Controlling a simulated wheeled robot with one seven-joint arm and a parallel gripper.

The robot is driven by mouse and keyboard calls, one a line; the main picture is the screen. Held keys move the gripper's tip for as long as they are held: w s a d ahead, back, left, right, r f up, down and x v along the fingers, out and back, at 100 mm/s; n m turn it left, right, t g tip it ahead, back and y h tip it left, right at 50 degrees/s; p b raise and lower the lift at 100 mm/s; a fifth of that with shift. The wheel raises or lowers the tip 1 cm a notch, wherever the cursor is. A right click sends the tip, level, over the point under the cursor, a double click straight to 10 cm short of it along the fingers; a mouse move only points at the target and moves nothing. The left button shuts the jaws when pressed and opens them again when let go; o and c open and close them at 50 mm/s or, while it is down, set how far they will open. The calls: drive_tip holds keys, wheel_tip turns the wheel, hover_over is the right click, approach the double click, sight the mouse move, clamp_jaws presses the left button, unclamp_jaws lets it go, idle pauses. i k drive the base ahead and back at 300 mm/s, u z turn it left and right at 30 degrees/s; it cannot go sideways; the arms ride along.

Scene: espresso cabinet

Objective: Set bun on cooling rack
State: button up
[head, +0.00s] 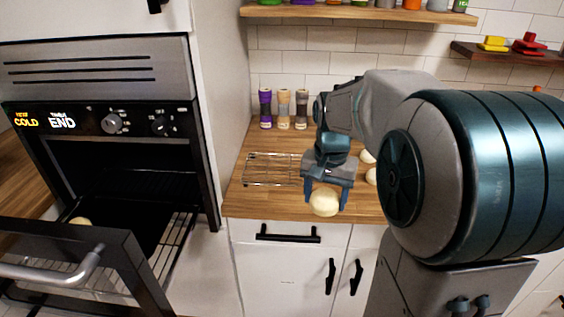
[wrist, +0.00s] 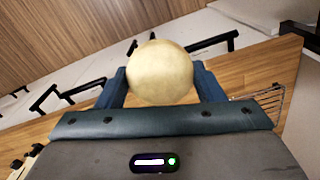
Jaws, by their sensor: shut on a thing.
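A round pale bun (head: 325,202) is between the two blue fingers of my gripper (head: 328,192), in front of the wooden counter's front edge in the head view. The wrist view shows my gripper (wrist: 163,88) shut on this bun (wrist: 160,72). The wire cooling rack (head: 262,170) lies on the counter, left of my gripper and apart from the bun. No bun shows on its visible part; my gripper hides its right end. A corner of the rack shows at the right of the wrist view (wrist: 270,97).
The oven door (head: 75,265) hangs open at left, with a pale bun (head: 81,221) inside on a dark tray. Pale buns (head: 368,156) sit on the counter (head: 240,208) behind my arm. Several spice jars (head: 284,108) stand by the tiled wall. A shelf (head: 350,13) is above.

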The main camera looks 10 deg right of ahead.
sight(264, 167)
drive_tip(key=i, duration=0.85)
drive_tip(key=u, duration=0.05)
